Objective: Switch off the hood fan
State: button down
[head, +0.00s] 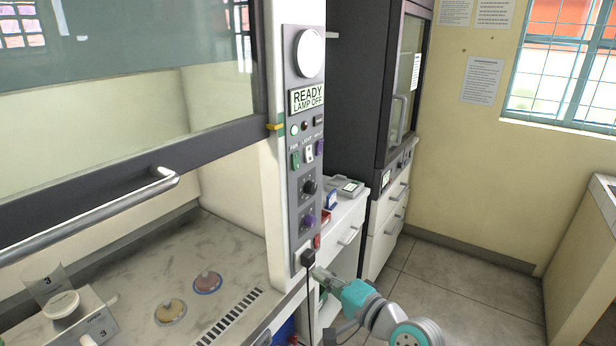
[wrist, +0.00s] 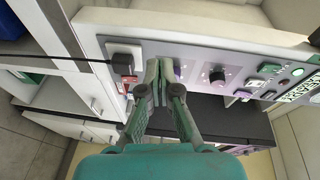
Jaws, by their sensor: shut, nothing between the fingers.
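The hood's control panel (head: 304,180) is a grey upright strip beside the hood opening. The green rocker switch under the FAN label (head: 295,159) is leftmost in a row with a white switch (head: 309,153) and a purple one (head: 320,148). In the wrist view the panel lies sideways, with the green fan switch (wrist: 270,68) at the right. My gripper (head: 316,271) is shut and empty near the panel's lower end, well below the switches. In the wrist view my gripper (wrist: 158,66) appears over the panel's lower part; whether it touches is unclear.
A display (head: 307,98) reads READY, LAMP OFF. Below the switches are a black knob (head: 309,187), a purple knob (head: 308,222), a red switch (head: 317,241) and a black plug (head: 308,258) with a hanging cable. The hood sash handle (head: 100,215) is at left. Drawers stand behind.

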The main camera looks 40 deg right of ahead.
jog(key=w+d+r+y, duration=0.15)
jog(key=d+r, duration=0.35)
jog(key=r, duration=0.6)
jog(key=n+g+y, duration=0.1)
jog(key=n+y, duration=0.1)
jog(key=y, duration=0.1)
send_near(298, 167)
jog(key=f+v, duration=0.1)
jog(key=v, duration=0.5)
jog(key=shift+s+r, duration=0.2)
jog(key=shift+r, duration=0.25)
jog(key=shift+s+r, duration=0.2)
jog(key=shift+r, duration=0.25)
jog(key=x, duration=1.4)
jog(key=shift+f, duration=0.2)
jog(key=shift+w+f, duration=0.1)
jog(key=shift+w, duration=0.15)
